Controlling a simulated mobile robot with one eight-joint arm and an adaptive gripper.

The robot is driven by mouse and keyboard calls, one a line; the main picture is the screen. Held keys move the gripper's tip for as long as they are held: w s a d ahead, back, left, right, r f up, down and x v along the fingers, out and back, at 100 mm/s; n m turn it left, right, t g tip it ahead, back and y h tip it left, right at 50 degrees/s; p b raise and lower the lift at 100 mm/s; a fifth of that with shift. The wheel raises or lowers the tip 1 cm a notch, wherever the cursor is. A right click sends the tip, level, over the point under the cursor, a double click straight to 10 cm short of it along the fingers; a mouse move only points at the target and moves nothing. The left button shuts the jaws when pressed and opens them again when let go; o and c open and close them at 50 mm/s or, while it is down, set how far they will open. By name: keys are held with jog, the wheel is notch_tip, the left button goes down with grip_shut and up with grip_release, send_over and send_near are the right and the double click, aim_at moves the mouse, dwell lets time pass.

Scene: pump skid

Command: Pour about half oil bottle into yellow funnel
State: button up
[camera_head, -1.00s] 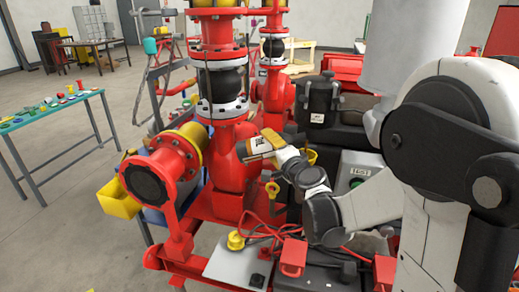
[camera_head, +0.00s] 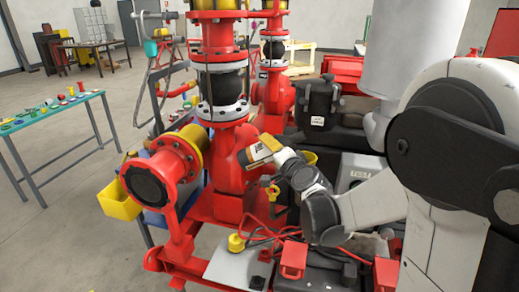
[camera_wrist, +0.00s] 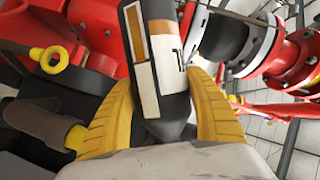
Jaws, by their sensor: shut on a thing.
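The oil bottle (camera_wrist: 158,60) is dark with a white and orange label. In the wrist view it stands between the two yellow fingers of my gripper (camera_wrist: 162,80), which are shut on it. In the head view my gripper (camera_head: 264,152) is in front of the red pump body, and the bottle is small and hard to separate from the fingers there. A yellow cup-like shape (camera_head: 311,158), possibly the yellow funnel, shows partly behind my wrist; its mouth is hidden. No funnel is clear in the wrist view.
The red pump (camera_head: 230,160) and its flanged pipes stand close beside my gripper. A green table (camera_head: 55,110) stands far left.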

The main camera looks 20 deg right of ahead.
dwell(0.3)
jog(key=n, duration=0.1)
jog(key=f+n+g+h, duration=0.1)
jog(key=n, duration=0.1)
jog(key=shift+s+d+f+n+p, duration=0.15)
jog(key=shift+d+n+p, duration=0.15)
jog(key=shift+d, duration=0.1)
jog(key=shift+w+a+r+n+g+h+p, duration=0.25)
jog(key=shift+a+n+g+h+p, duration=0.3)
jog(key=shift+n+h, duration=0.2)
jog(key=shift+w+a+n+g+h, duration=0.1)
jog(key=shift+a+n+g+h, duration=0.3)
jog(key=shift+n, duration=0.55)
jog(key=shift+h, duration=0.25)
jog(key=shift+n, duration=0.3)
jog(key=shift+d+n+h, duration=0.1)
jog(key=shift+n+h, duration=0.4)
jog(key=shift+n, duration=0.2)
